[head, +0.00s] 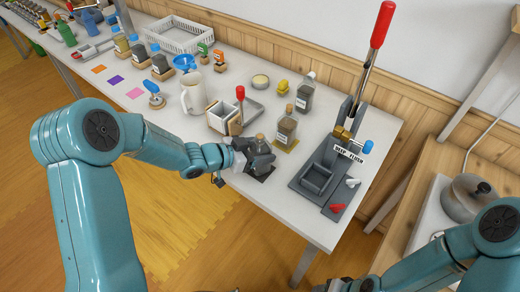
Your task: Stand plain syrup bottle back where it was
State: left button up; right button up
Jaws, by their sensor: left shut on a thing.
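My left gripper (256,160) is shut on a small bottle with a brownish top (260,138), which I take to be the plain syrup bottle. The jaws hide most of its body, and no label shows.
A labelled bottle (285,128) stands on a yellow mat just behind, with a clear bottle (305,93) beyond. A grey lever press (340,150) with a red handle stands to the right. A white jug (193,97) and a small wooden-sided box (222,117) are left of the gripper.

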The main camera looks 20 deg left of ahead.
pick_arm(q)
jog(key=shift+f+b, duration=0.55)
jog(key=shift+f, duration=0.05)
dwell(0.9)
jog(key=o, duration=1.5)
jog(key=shift+o, duration=0.2)
jog(key=p+v, duration=0.4)
jog(key=v, duration=0.4)
dwell(0.5)
dwell(0.4)
jog(key=v, duration=1.6)
jog(key=shift+r, duration=0.3)
